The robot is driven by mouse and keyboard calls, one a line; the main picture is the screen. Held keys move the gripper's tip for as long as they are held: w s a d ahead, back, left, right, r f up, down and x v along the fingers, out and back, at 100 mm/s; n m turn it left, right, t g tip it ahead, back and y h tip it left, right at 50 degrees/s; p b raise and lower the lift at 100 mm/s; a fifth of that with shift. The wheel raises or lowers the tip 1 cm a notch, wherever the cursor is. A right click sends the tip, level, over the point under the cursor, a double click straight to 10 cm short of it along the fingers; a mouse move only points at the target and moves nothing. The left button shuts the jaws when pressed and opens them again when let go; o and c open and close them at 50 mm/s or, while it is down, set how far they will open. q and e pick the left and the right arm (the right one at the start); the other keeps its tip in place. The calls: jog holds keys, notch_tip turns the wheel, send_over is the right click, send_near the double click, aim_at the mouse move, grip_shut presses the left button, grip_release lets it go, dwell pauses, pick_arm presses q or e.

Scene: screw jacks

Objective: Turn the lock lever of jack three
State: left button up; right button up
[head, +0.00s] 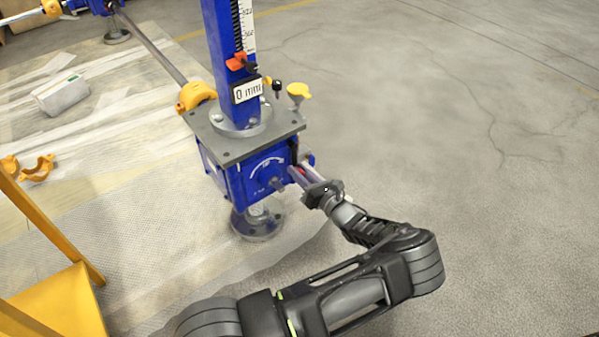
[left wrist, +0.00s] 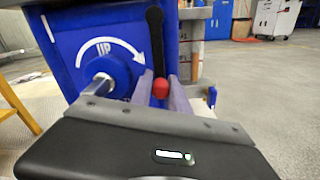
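A blue screw jack (head: 262,172) with a grey top plate stands in the middle of the head view. No number naming it is readable. In the left wrist view its blue gearbox face (left wrist: 70,50) carries a white "UP" arrow over a shaft stub (left wrist: 100,84). Right of that, a black lock lever (left wrist: 155,45) hangs down and ends in a red knob (left wrist: 160,88). My left gripper (head: 301,168) is at the jack's right side, its two fingers apart with the knob between them. I cannot tell whether they press on it. My right gripper is not in view.
A yellow frame (head: 60,300) stands at lower left. Yellow coupling halves (head: 38,168) and a white box (head: 60,95) lie on the sheeting. A shaft (head: 150,45) runs to another blue jack (head: 100,5) at the back. The floor at right is clear.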

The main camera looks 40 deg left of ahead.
pick_arm(q)
grip_shut()
dwell(0.9)
